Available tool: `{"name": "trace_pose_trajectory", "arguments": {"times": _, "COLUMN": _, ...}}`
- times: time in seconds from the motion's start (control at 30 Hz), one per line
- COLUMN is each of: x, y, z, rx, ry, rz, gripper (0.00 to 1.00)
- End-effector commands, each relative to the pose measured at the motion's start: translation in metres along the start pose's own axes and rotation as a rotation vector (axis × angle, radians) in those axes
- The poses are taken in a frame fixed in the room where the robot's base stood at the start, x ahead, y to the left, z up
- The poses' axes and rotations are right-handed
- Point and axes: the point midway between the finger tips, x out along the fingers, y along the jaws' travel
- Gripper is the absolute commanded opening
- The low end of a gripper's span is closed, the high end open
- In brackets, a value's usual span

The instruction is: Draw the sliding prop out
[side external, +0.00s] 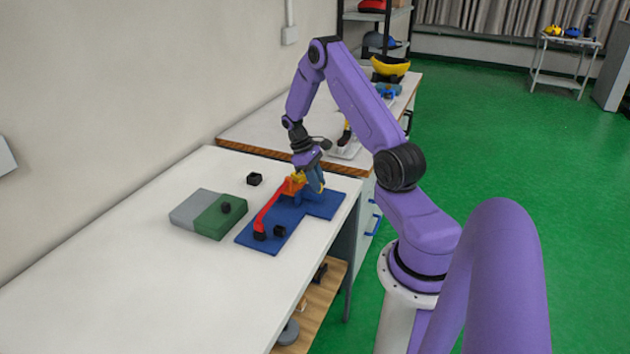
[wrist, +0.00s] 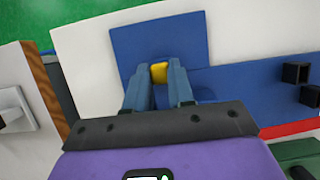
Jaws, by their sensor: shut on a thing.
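My gripper (wrist: 160,76) is shut on a yellow block (wrist: 159,72), which shows between its two blue-grey fingertips in the wrist view. I take this block to be the end of the sliding prop; the rest of it is hidden. In the side view my gripper (side external: 316,181) is low over the far part of a blue base (side external: 322,206), beside an orange piece (side external: 292,186). A long red bar (side external: 269,211) runs from there toward the near end of the base. The blue base also fills the middle of the wrist view (wrist: 215,82); the red bar (wrist: 290,130) shows at its lower right.
Two small black blocks (side external: 260,236) (side external: 279,231) are at the near end of the base. A grey and green slab (side external: 212,226) carrying a black block (side external: 226,207) lies to the left. A small black box (side external: 254,179) stands behind. The near white table (side external: 130,270) is clear.

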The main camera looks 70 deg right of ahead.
Motion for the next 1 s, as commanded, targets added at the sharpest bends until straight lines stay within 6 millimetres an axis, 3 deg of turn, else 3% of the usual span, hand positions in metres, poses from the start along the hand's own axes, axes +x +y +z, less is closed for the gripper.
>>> {"name": "trace_pose_trajectory", "arguments": {"times": 0.3, "x": 0.015, "y": 0.000, "z": 0.038, "rx": 0.000, "ry": -0.002, "rz": 0.000, "gripper": 0.00}}
{"name": "trace_pose_trajectory", "arguments": {"times": 0.73, "x": 0.019, "y": 0.000, "z": 0.047, "rx": 0.001, "ry": -0.007, "rz": -0.003, "gripper": 0.00}}
{"name": "trace_pose_trajectory", "arguments": {"times": 0.77, "x": 0.019, "y": 0.000, "z": 0.047, "rx": 0.001, "ry": -0.007, "rz": -0.004, "gripper": 0.33}}
{"name": "trace_pose_trajectory", "arguments": {"times": 0.8, "x": 0.019, "y": 0.001, "z": 0.047, "rx": 0.001, "ry": -0.006, "rz": -0.003, "gripper": 0.46}}
{"name": "trace_pose_trajectory", "arguments": {"times": 1.0, "x": 0.018, "y": 0.000, "z": 0.046, "rx": 0.000, "ry": -0.003, "rz": -0.002, "gripper": 0.49}}
